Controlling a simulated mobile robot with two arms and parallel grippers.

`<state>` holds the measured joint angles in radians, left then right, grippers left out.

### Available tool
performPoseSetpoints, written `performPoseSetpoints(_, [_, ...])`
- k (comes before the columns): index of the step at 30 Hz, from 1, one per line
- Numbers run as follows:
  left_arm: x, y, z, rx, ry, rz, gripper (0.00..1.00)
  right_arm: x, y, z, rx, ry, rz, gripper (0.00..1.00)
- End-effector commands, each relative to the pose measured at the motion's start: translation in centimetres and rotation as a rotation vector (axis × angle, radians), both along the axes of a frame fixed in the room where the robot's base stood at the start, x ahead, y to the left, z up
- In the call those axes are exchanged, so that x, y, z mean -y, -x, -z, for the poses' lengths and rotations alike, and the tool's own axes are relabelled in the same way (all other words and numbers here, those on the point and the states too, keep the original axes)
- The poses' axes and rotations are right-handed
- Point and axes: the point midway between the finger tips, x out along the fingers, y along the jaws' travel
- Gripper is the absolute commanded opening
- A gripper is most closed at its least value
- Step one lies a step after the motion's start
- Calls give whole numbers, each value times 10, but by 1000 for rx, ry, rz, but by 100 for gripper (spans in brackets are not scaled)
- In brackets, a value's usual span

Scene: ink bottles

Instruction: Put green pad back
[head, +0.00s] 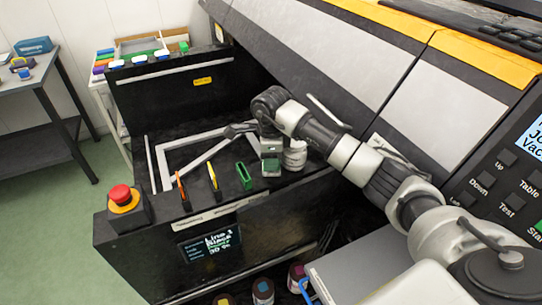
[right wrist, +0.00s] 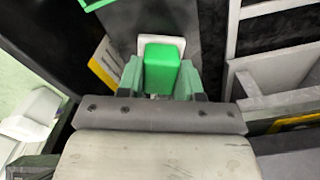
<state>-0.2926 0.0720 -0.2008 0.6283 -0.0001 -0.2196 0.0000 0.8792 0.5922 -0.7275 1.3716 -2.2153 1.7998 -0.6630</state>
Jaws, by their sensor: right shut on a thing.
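The green pad shows as a green block (right wrist: 162,70) with a white plate (right wrist: 176,41) at its far end in the right wrist view. My right gripper (right wrist: 160,78) is shut on the green block, one finger on each side. In the head view the right gripper (head: 270,160) points down over the black machine bed. It is just right of an upright green slotted holder (head: 243,176), and apart from it. The pad is mostly hidden by the gripper there. My left gripper is not in view.
A yellow holder (head: 213,178) and an orange holder (head: 182,188) stand left of the green one. A pale cylindrical part (head: 294,155) is close right of the gripper. A red emergency button (head: 121,195) sits at the front left corner. Bottles (head: 263,290) stand below the front panel.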

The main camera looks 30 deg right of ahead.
Motion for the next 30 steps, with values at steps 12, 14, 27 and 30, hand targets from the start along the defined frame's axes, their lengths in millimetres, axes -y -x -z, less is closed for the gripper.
performPoseSetpoints(12, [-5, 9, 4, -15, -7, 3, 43, 0, 0, 3, 0, 1, 0, 58])
performPoseSetpoints(14, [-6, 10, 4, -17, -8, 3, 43, 0, 0, 3, 0, 1, 0, 61])
performPoseSetpoints(27, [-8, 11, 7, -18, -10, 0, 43, 0, -1, -19, 5, 1, 0, 61])
performPoseSetpoints(30, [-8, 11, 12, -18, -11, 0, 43, 0, -1, -40, 6, 2, 0, 61])
